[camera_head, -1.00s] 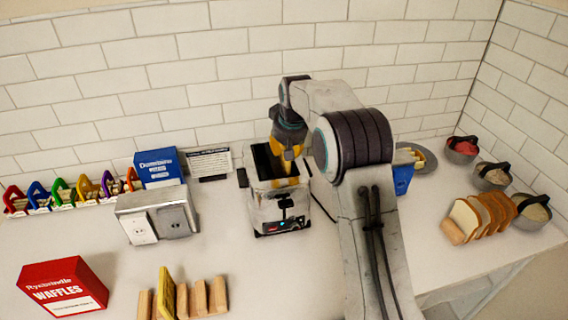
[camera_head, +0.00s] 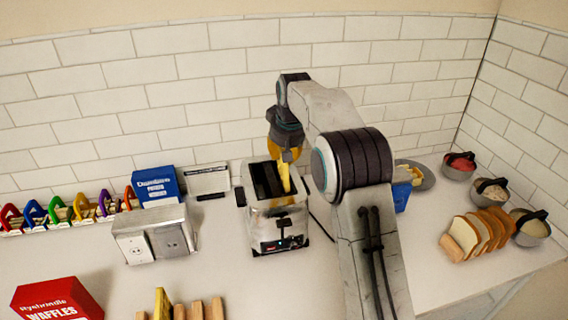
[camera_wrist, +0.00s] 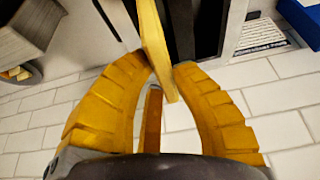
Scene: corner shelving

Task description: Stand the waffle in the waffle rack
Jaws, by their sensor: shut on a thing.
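My gripper (camera_head: 286,156) is above the toaster (camera_head: 275,215), its yellow fingers pointing down. It is shut on a yellow waffle (camera_head: 284,177), which stands upright at the toaster's right-hand slot; its lower end looks to be still inside. In the wrist view the waffle (camera_wrist: 153,40) is pinched between the fingertips (camera_wrist: 162,75), beside the dark slots. The waffle rack (camera_head: 197,309), a row of wooden pegs, is at the bottom left of the head view, cut off by the frame edge. Another yellow waffle (camera_head: 161,303) stands between its pegs.
A red waffle box (camera_head: 58,300) is left of the rack. A socket block (camera_head: 155,235), blue box (camera_head: 157,185) and placard (camera_head: 208,180) are left of the toaster. Bread slices (camera_head: 478,235) and bowls (camera_head: 491,191) are at right. The counter front of the toaster is clear.

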